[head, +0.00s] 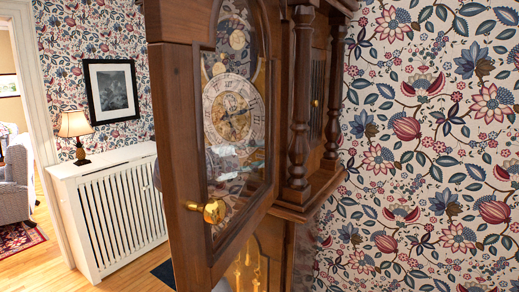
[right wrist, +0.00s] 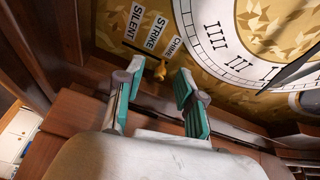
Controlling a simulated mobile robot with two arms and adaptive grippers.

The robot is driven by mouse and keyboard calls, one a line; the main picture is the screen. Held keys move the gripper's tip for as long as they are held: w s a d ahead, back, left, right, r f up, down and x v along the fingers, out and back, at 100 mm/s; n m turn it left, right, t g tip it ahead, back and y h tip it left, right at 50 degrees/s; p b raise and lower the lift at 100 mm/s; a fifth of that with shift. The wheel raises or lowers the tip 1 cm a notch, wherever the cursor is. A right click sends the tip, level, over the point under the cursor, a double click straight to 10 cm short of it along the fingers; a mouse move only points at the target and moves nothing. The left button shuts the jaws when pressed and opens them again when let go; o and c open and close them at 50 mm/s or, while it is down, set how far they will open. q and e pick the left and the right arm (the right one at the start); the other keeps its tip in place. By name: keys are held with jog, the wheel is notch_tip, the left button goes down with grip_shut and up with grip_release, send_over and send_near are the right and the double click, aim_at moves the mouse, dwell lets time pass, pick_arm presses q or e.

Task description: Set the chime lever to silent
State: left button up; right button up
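The chime lever (right wrist: 160,70) is a small brass piece on the gold dial plate in the right wrist view. Beside it are white labels reading SILENT (right wrist: 136,22), STRIKE (right wrist: 154,33) and CHIME (right wrist: 172,46). The lever is nearest the lower end of the CHIME label, though its exact setting is hard to tell. My right gripper (right wrist: 160,73) is open, its teal-padded fingers on either side of the lever with gaps showing. In the head view the clock dial (head: 234,112) shows through the door glass; the lever cannot be made out there. My left gripper is not in view.
The clock's wooden door (head: 177,130) stands open toward me, with a brass knob (head: 214,211). A turned wooden column (head: 300,130) stands to its right. A white radiator cover (head: 115,215) with a lamp (head: 76,128) is at the left. Wooden case walls close in around my right gripper.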

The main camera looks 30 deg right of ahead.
grip_shut()
dwell(0.4)
notch_tip(320, 180, down, 5)
jog(key=b, duration=0.6)
